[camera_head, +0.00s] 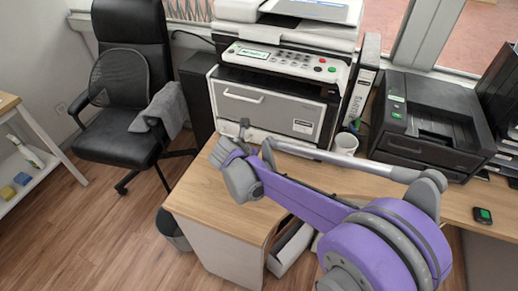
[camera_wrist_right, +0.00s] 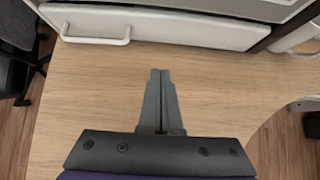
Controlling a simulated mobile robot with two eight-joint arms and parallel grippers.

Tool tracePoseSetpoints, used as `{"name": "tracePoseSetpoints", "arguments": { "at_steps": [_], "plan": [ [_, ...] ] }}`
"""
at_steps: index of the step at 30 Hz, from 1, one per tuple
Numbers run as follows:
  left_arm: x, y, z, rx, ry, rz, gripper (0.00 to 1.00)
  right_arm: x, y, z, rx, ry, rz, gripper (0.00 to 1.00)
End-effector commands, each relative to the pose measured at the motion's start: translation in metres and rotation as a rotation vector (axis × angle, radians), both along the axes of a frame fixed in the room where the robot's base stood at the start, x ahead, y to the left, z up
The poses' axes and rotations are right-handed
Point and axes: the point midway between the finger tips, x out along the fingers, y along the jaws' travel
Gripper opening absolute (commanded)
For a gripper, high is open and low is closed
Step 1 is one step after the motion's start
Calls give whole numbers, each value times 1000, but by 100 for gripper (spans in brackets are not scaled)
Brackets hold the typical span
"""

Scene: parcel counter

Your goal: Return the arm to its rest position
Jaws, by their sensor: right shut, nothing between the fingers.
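My right arm reaches in from the lower right of the head view, over the wooden counter. My right gripper (camera_head: 243,126) is at its far end, just in front of the large printer (camera_head: 277,92). In the right wrist view the two dark fingers of the gripper (camera_wrist_right: 160,76) are together, with nothing between them. They point at the printer's white lower drawer (camera_wrist_right: 160,27), over bare counter top (camera_wrist_right: 90,90). I cannot tell the exact height above the wood. My left gripper does not show.
A white mug (camera_head: 346,144) and a binder (camera_head: 362,82) stand right of the large printer. A black printer (camera_head: 425,122) and a small dark device (camera_head: 483,215) are farther right. A black chair (camera_head: 125,95) with a grey cloth (camera_head: 163,108) stands left. A bin (camera_head: 172,230) is below.

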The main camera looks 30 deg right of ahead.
Motion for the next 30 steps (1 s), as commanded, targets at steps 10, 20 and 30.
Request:
{"name": "tracePoseSetpoints", "arguments": {
  "at_steps": [10, 20, 30],
  "plan": [
    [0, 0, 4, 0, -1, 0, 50, -16, 18, 24, 1, 1, 0, 0],
    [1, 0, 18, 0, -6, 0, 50, -48, 18, 40, 170, -97, -168, 0],
    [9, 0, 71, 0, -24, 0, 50, -181, 43, 75, 915, -466, -1071, 0]
  ]
}}
